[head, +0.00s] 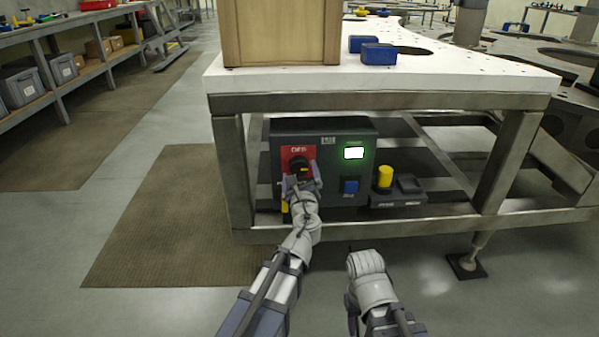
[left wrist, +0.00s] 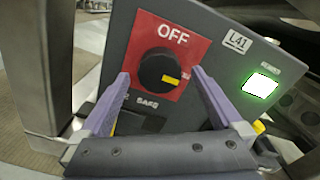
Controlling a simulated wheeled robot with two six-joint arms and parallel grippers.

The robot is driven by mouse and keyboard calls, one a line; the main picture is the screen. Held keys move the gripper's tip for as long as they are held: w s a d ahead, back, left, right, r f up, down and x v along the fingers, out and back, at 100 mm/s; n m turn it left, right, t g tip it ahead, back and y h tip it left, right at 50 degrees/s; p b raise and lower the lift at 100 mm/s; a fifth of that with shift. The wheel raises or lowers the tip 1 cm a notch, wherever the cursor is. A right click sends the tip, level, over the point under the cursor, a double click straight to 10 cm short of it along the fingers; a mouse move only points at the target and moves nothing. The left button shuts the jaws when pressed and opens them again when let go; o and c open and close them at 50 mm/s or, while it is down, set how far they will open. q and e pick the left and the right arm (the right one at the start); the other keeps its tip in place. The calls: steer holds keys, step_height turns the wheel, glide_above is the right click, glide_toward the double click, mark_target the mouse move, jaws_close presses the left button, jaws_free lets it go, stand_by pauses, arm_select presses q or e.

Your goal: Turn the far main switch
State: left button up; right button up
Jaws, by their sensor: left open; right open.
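The main switch is a black round knob (left wrist: 158,72) on a red plate (left wrist: 177,38) marked OFF at its top. The knob's yellow mark points to the lower right in the left wrist view, away from the OFF lettering. The switch sits on the left of a dark control box (head: 335,128) under the white table. My left gripper (head: 299,176) is open in front of the switch. Its two purple fingers (left wrist: 160,88) stand apart on either side of the knob's lower part; I cannot tell whether they touch it. My right arm shows low in the head view, but its fingers are not visible.
The box has a lit green-white display (head: 353,153) and a blue button (head: 349,187). A yellow knob (head: 385,177) stands on a smaller unit at right. The table's metal frame (head: 380,101) runs above the box, with a lower rail below. Open floor lies left.

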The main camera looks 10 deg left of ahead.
arm_select(q)
steer(key=shift+w+a, duration=0.2)
steer(key=shift+w, duration=0.45)
steer(key=shift+s, duration=0.1)
steer(key=c, duration=1.3)
steer(key=shift+c, duration=0.2)
